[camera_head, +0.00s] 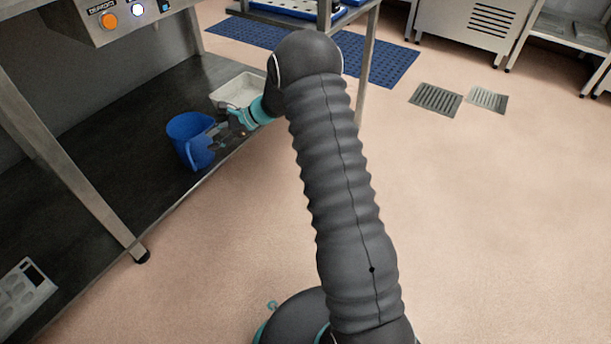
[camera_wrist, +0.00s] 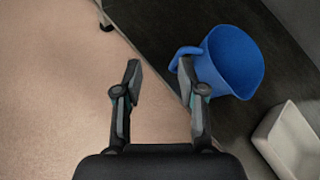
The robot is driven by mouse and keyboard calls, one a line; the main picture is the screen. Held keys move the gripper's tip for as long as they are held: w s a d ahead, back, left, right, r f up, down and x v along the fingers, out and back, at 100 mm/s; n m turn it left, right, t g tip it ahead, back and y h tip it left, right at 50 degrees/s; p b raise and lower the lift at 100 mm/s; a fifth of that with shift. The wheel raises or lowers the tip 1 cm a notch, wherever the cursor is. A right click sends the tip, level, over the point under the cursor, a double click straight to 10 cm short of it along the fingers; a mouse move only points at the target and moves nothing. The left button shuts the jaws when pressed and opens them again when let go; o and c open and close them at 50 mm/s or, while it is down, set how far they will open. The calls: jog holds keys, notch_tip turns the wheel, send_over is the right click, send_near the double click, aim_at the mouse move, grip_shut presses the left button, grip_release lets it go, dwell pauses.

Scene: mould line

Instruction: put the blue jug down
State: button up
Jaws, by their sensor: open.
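The blue jug (camera_head: 187,139) stands upright on the dark lower shelf (camera_head: 90,185), near its front edge. My gripper (camera_head: 217,137) is beside the jug, on its right in the head view. In the wrist view the jug (camera_wrist: 232,62) is at the upper right, with its handle (camera_wrist: 184,60) pointing left towards the fingers. My gripper (camera_wrist: 158,85) is open there, with clear space between its fingertips. The right fingertip is close to the handle, and I cannot tell if they touch. Part of the jug's right side is hidden behind my gripper in the head view.
A white tub (camera_head: 240,88) stands on the shelf behind my gripper; it shows at the lower right of the wrist view (camera_wrist: 296,140). A metal leg (camera_head: 75,175) rises at the shelf's front. A grey scale-like device (camera_head: 22,295) is at lower left. The floor (camera_head: 480,220) is clear.

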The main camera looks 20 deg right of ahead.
jog(key=s+d+r+n+g+h, duration=0.15)
jog(key=s+r+n+h, duration=0.55)
jog(key=s+r, duration=1.25)
jog(key=s+d+r+n+t+h, duration=0.1)
jog(key=s+d+n, duration=0.4)
jog(key=s, duration=0.7)
jog(key=s+d+r+n+t+h, duration=0.2)
jog(key=s+d+n, duration=0.3)
jog(key=s, duration=0.7)
jog(key=shift+d+n+h, duration=0.15)
jog(key=shift+n+h, duration=0.15)
jog(key=shift+h, duration=0.4)
jog(key=shift+r+t, duration=0.1)
jog(key=shift+t, duration=0.15)
